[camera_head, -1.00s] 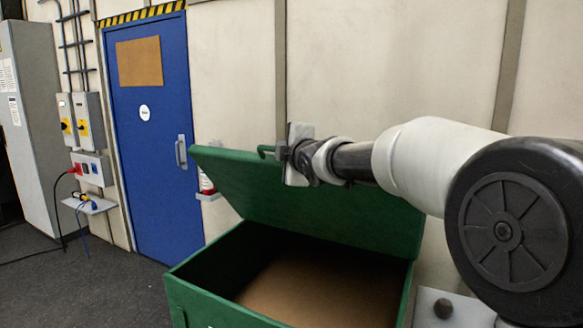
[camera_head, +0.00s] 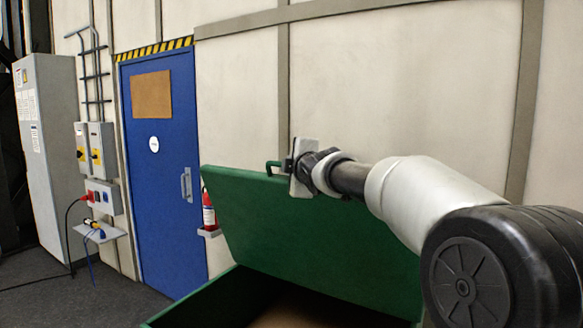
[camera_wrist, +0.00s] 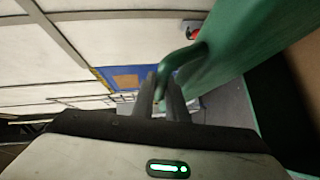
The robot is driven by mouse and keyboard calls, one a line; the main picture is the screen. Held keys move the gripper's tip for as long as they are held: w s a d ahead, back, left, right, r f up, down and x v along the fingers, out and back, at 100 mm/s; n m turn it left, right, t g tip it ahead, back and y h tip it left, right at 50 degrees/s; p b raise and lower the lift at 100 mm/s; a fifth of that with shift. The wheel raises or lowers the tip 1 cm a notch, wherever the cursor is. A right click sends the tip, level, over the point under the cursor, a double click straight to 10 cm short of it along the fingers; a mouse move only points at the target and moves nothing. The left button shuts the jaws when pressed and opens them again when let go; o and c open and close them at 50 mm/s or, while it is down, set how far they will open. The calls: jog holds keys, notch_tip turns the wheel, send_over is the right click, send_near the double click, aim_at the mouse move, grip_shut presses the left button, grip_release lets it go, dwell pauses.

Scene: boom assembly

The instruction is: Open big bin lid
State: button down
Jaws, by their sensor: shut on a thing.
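The big green bin (camera_head: 190,312) stands low in the head view, with its front cut off by the lower edge. Its green lid (camera_head: 310,235) is raised and leans back towards the wall, so the bin's mouth is open. My gripper (camera_head: 288,167) is at the lid's top edge, at the green handle (camera_head: 273,166). In the wrist view my gripper's fingers (camera_wrist: 170,100) are closed around the lid handle (camera_wrist: 178,62). The lid (camera_wrist: 235,45) fills the upper right there.
A light panelled wall (camera_head: 400,80) stands close behind the lid. A fire extinguisher (camera_head: 208,210) sits on a small shelf left of the lid. A blue door (camera_head: 160,190), switch boxes (camera_head: 95,150) and a grey cabinet (camera_head: 48,150) are further left.

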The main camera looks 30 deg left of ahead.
jog(key=c, duration=1.8)
grip_release()
jog(key=shift+o, duration=0.2)
jog(key=v, duration=1.7)
jog(key=shift+s+d+p, duration=0.2)
jog(key=shift+p, duration=0.2)
